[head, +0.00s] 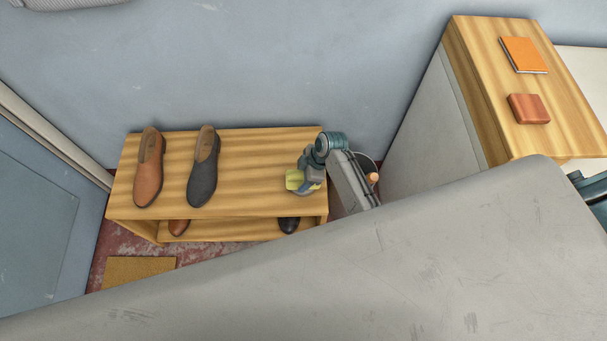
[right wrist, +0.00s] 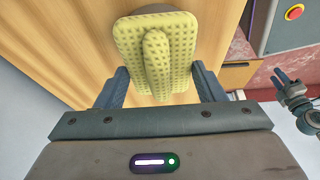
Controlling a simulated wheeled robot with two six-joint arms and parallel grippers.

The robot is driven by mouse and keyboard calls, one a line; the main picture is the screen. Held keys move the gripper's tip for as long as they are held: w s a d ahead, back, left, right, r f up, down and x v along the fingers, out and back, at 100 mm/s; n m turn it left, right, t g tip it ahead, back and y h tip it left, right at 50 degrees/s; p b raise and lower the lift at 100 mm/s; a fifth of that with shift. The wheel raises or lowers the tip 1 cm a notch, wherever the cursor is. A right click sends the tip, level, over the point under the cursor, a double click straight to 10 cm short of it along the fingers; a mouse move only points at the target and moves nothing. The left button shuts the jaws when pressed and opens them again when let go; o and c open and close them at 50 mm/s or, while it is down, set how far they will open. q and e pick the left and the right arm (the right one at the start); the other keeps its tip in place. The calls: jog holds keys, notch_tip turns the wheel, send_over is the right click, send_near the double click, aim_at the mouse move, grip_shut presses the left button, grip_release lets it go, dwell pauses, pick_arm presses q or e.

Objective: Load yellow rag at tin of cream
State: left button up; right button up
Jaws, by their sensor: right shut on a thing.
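The yellow rag (head: 294,180) is a waffle-textured pad with a raised ridge along its middle. It is at my right gripper (head: 304,182), over the right end of the wooden shoe bench (head: 250,142). In the right wrist view the rag (right wrist: 130,42) sits between the two dark fingers of my right gripper (right wrist: 160,88), which is shut on it. My left gripper (right wrist: 284,80) shows small at the right edge of the right wrist view, fingers apart and empty.
A brown shoe (head: 149,170) and a dark shoe (head: 202,168) stand on the bench's left half; more shoes are below. A bin (head: 365,163) stands behind my right arm. A wooden-topped cabinet (head: 480,75) bears an orange book (head: 523,54) and a reddish box (head: 528,108).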

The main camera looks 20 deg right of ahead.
pick_arm(q)
jog(key=shift+f, duration=0.25)
pick_arm(e)
jog(key=shift+f, duration=0.45)
pick_arm(q)
jog(key=shift+r, duration=0.3)
pick_arm(e)
jog(key=shift+f, duration=0.1)
dwell(1.4)
jog(key=shift+r+p, duration=0.8)
jog(key=shift+r, duration=0.05)
jog(key=shift+r+p, duration=0.4)
jog(key=shift+p, duration=0.05)
notch_tip(320, 180, up, 3)
jog(key=p, duration=0.3)
jog(key=shift+r+p, duration=0.75)
jog(key=shift+p, duration=0.15)
pick_arm(q)
jog(key=s, duration=0.9)
jog(key=shift+a+r, duration=0.25)
jog(key=shift+r, duration=0.2)
